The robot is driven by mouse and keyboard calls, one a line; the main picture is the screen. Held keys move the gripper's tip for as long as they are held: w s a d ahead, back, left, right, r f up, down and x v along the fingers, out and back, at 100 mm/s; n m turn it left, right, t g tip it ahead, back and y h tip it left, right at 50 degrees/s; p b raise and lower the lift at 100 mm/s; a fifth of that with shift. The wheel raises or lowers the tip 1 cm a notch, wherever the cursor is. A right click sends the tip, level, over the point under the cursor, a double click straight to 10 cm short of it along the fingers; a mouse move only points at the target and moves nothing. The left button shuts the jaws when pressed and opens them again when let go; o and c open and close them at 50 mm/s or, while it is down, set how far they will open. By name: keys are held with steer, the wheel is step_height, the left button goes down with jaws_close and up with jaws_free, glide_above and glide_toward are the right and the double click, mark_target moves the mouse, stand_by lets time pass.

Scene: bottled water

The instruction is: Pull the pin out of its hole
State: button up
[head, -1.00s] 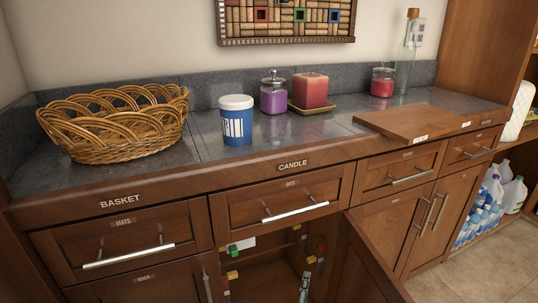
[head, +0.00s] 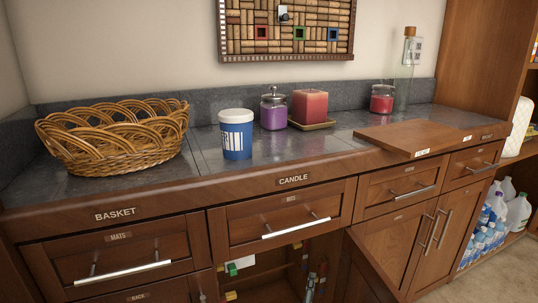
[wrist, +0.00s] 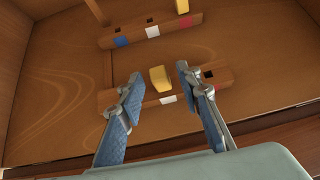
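In the wrist view, a yellow pin (wrist: 160,78) stands up from a wooden bar (wrist: 135,95) inside the open cabinet. My gripper (wrist: 156,74) is open, with one blue-padded finger on each side of this pin. A gap shows between the pin and each finger. A dark square hole (wrist: 208,73) shows near the bar's right end, past the right finger. The pin's base and its hole cannot be made out. In the head view, my gripper (head: 315,282) shows only in small part, low in the cabinet opening.
Another bar (wrist: 120,36) with a second yellow pin (wrist: 182,6) and blue, white and red patches lies farther back. The open cabinet door (head: 365,270) stands right of my gripper. The counter above holds a basket (head: 115,140), a blue cup (head: 236,138) and candles (head: 310,108).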

jaws_close()
steer(key=shift+a, duration=0.15)
